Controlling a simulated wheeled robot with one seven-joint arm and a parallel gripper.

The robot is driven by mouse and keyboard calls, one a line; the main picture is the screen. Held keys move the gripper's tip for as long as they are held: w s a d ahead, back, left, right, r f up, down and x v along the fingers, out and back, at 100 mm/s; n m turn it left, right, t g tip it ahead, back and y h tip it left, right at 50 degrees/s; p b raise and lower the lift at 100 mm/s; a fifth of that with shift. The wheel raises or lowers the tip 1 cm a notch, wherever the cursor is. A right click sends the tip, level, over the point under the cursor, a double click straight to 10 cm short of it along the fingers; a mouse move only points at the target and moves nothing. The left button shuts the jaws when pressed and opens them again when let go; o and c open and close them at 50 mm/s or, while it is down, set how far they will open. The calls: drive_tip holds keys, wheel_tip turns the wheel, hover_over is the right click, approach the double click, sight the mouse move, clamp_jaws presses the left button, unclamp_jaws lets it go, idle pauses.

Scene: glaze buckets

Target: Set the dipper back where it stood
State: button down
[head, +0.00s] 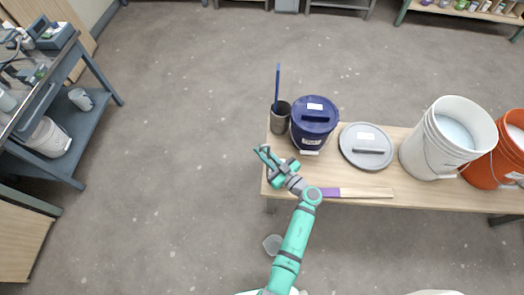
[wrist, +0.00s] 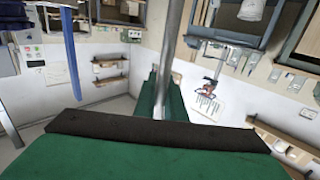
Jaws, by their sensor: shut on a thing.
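My gripper (head: 264,151) is at the left end of the bench, just left of and nearer than the blue lidded bucket (head: 314,128). In the wrist view a slim grey metal rod (wrist: 172,42), likely the dipper's handle, runs down from the top edge to the teal finger (wrist: 150,106), and my gripper is shut on it. The rod's far end and any bowl are hidden. In the head view I cannot make the rod out. A dark cup (head: 280,121) with a blue stick (head: 277,86) upright in it stands beside the blue bucket; the stick also shows in the wrist view (wrist: 71,55).
On the bench (head: 440,195) are a grey lid (head: 366,147), a white bucket (head: 434,155) with pale liquid, an orange bucket (head: 485,172) and a purple-ended wooden strip (head: 360,193). A small pale container (head: 273,244) shows beside my arm. A cart (head: 75,130) stands left; open floor lies between.

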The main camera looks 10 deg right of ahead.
drive_tip(key=shift+a, duration=0.15)
drive_tip(key=shift+w+f, duration=0.1)
drive_tip(key=shift+f, duration=0.3)
drive_tip(key=c, duration=1)
unclamp_jaws()
drive_tip(key=shift+a, duration=0.1)
drive_tip(key=shift+d, duration=0.2)
drive_tip(key=shift+a, duration=0.1)
